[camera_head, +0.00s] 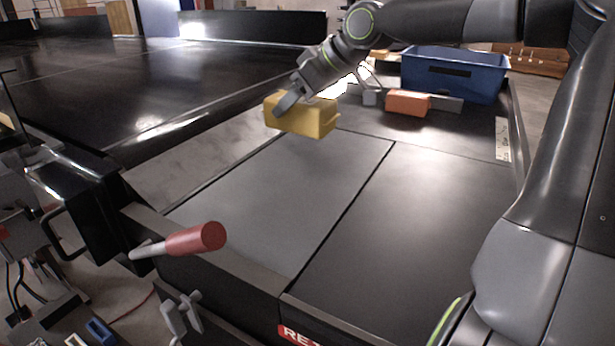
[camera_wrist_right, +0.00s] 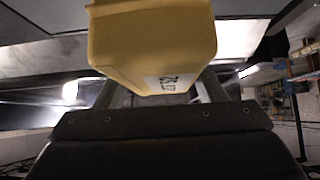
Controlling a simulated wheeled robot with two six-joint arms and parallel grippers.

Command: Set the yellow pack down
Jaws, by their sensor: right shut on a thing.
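The yellow pack (camera_head: 310,118) is a box-like block held in my right gripper (camera_head: 290,103). It looks held above the far left part of the grey tray surface. The gripper is shut on it, with one finger across its near face. In the right wrist view the yellow pack (camera_wrist_right: 150,45) fills the upper middle, with a white label on it. The right gripper's fingers (camera_wrist_right: 155,95) are partly hidden behind the pack there. My left gripper is not in view.
A blue bin (camera_head: 455,75) stands at the back right. An orange block (camera_head: 407,103) and small grey pieces lie in front of it. The grey panel (camera_head: 290,185) and dark panel (camera_head: 425,230) are bare. A red-handled lever (camera_head: 195,239) sticks out at the front left.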

